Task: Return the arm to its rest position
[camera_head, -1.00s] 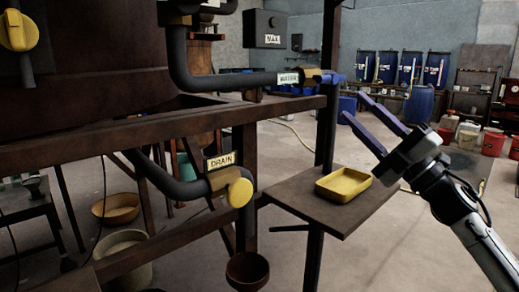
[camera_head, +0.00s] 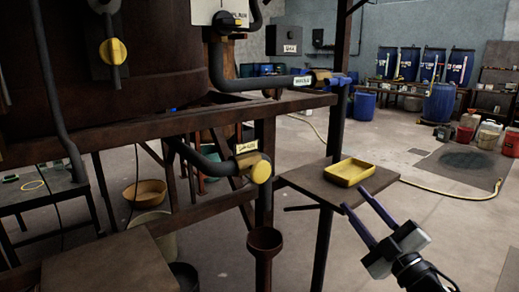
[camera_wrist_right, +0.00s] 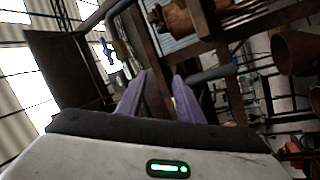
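My right gripper (camera_head: 355,199) is at the lower right of the head view. Its two blue fingers are apart with nothing between them. The fingertips lie just below the yellow tray (camera_head: 350,172) in the picture; I cannot tell the distance between them. The right wrist view shows the same open fingers (camera_wrist_right: 159,78), with pipes and dark beams beyond. Most of the right arm is cut off by the frame's bottom edge. My left gripper is not in view.
The yellow tray rests on a small brown shelf (camera_head: 308,181) beside a dark post (camera_head: 326,225). The yellow-handled drain valve (camera_head: 260,168) sits above a brown funnel (camera_head: 264,240) on the left. A hose (camera_head: 450,193) crosses the floor on the right.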

